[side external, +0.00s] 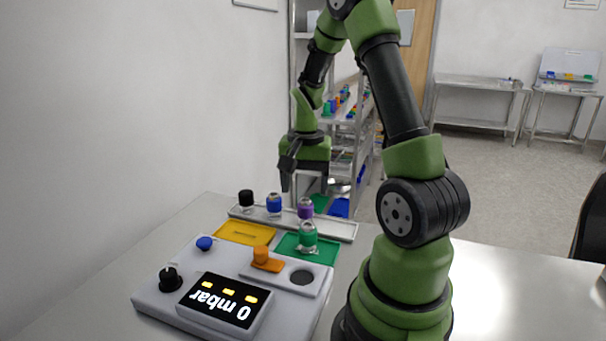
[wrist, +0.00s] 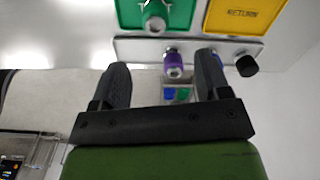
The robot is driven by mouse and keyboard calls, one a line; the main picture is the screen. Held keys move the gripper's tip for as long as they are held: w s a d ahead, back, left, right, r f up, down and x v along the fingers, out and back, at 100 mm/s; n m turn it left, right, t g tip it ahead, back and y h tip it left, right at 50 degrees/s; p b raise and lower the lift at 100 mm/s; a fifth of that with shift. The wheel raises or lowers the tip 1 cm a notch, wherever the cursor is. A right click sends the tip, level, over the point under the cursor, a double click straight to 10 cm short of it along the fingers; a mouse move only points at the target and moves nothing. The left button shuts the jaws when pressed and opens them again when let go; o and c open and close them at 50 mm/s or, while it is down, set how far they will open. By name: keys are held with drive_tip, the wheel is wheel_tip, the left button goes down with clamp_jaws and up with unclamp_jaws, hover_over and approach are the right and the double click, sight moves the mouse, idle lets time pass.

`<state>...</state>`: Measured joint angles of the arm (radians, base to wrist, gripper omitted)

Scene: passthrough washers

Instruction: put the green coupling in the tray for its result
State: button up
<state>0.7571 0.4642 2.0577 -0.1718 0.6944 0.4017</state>
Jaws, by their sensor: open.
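The green coupling (side external: 307,238) stands upright on the green tray (side external: 288,248), with a pale metal collar at its top. In the wrist view the coupling (wrist: 154,18) and the green tray (wrist: 128,12) are at the top edge, partly cut off. The yellow tray (side external: 240,234) lies to the left of the green one; it reads RETURN in the wrist view (wrist: 225,25) and is empty. My gripper (side external: 304,186) is open and empty above the rack behind the trays. Its two fingers show in the wrist view (wrist: 163,64), away from the green coupling.
A pale rack (side external: 340,231) holds a black (side external: 246,197), a blue (side external: 274,203) and a purple coupling (side external: 305,208). In front, a test unit (side external: 160,301) has a display reading 0 mbar (side external: 222,301), an orange lever (side external: 266,262) and a dark round opening (side external: 302,277). The right table is clear.

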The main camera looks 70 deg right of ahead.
drive_tip(key=w+a+r+n+t, duration=0.1)
drive_tip(key=a+r+n+t, duration=0.35)
drive_tip(key=a+r, duration=0.7)
drive_tip(key=s+a+r+n+t+y, duration=0.2)
drive_tip(key=s+a+r+n, duration=0.2)
drive_tip(key=s+a+n, duration=0.3)
drive_tip(key=a, duration=0.3)
drive_tip(key=shift+a+r, duration=0.15)
drive_tip(key=shift+t, duration=0.25)
